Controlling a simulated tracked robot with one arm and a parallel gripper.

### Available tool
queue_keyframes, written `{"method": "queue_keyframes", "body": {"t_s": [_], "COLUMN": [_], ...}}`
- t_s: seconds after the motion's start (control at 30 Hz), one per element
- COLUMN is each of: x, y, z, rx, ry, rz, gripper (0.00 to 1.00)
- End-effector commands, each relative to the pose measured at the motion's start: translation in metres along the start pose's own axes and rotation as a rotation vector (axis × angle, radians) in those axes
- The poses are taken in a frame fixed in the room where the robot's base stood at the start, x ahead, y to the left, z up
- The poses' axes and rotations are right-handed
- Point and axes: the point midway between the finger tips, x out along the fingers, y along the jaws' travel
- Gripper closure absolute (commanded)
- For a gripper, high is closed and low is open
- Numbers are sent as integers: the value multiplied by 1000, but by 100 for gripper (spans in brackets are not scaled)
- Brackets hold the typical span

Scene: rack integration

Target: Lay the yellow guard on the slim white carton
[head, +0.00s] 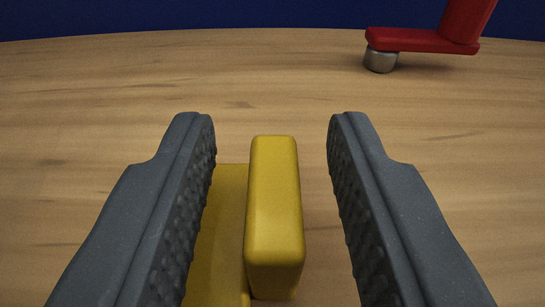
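The yellow guard (275,205) is in the lower middle of the head view, on a wooden surface. It has a raised upright block and a lower flat part (231,222) to the left of it. My gripper (264,125) is open, with one dark grey finger on each side of the upright block. Gaps show between the block and both fingers. The left finger covers part of the flat piece, and the guard's near end runs out at the bottom of the picture. The slim white carton is not in view.
A red object with a slanted post and a metal foot (381,61) stands on the wooden surface (130,85) at the far right. A dark blue background (180,15) lies beyond the far edge. The surface ahead of my fingers is clear.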

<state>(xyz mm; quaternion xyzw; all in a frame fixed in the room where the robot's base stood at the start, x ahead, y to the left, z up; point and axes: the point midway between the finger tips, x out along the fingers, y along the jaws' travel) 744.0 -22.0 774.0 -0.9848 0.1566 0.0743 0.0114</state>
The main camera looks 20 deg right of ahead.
Motion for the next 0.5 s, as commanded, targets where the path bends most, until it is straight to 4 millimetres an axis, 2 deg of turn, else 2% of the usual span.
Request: {"method": "queue_keyframes", "body": {"t_s": [0.17, 0.5], "x": [-19, -78], "y": [-2, -2], "z": [-2, 0], "rx": [0, -1], "ry": [1, -4], "rz": [-3, -3], "gripper": [66, 66]}}
